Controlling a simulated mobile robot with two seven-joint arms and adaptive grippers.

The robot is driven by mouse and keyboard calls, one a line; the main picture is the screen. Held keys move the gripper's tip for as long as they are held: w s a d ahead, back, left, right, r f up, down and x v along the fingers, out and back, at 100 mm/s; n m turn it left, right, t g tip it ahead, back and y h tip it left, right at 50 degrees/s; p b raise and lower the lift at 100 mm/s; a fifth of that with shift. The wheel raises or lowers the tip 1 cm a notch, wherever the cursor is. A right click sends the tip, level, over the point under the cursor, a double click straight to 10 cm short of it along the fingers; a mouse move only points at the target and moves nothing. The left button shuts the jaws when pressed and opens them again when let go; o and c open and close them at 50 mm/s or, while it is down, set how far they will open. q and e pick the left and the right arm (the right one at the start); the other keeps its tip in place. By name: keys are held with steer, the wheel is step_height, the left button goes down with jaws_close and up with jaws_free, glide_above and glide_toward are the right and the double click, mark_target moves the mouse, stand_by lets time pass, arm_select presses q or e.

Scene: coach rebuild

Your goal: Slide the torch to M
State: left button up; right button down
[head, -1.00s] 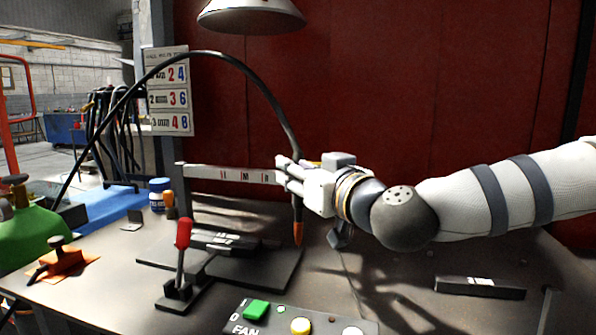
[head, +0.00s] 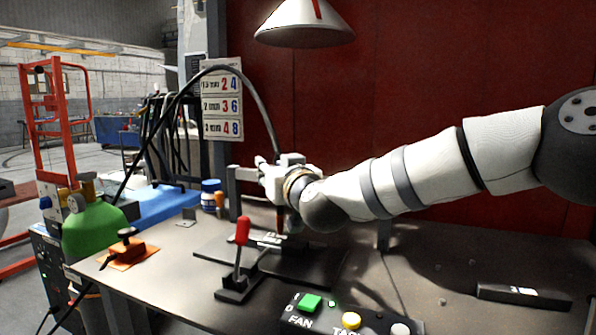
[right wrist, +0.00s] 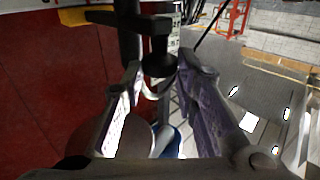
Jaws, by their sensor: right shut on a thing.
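My right gripper (head: 282,172) is shut on the torch at the rail on the workbench. The torch's lower end (head: 280,214) hangs below the gripper over the plates, and its black hose (head: 262,100) arcs up and left. The right wrist view shows a dark round part (right wrist: 158,64) between the fingers of my right gripper (right wrist: 160,88). The rail's left end (head: 240,172) shows left of the gripper. The gripper and forearm hide the rail's marks, including M, so I cannot tell the torch's exact place against M. My left gripper is not in view.
A red-handled clamp (head: 243,232) stands in front of the plates. A button panel (head: 335,317) lies at the front edge. A lamp shade (head: 305,25) hangs above. A blue-capped jar (head: 210,194) stands left of the rail. The bench's right side is mostly clear.

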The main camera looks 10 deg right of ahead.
steer(key=shift+w+a, duration=0.4)
steer(key=shift+a, duration=0.25)
steer(key=c, duration=1.3)
jaws_free()
steer(key=s, duration=0.4)
steer(key=s+d, duration=0.1)
steer(key=s, duration=0.3)
steer(key=s+d, duration=0.1)
steer(key=s, duration=0.2)
steer(key=shift+s+d, duration=0.2)
steer(key=shift+s, duration=0.2)
steer(key=shift+f, duration=0.1)
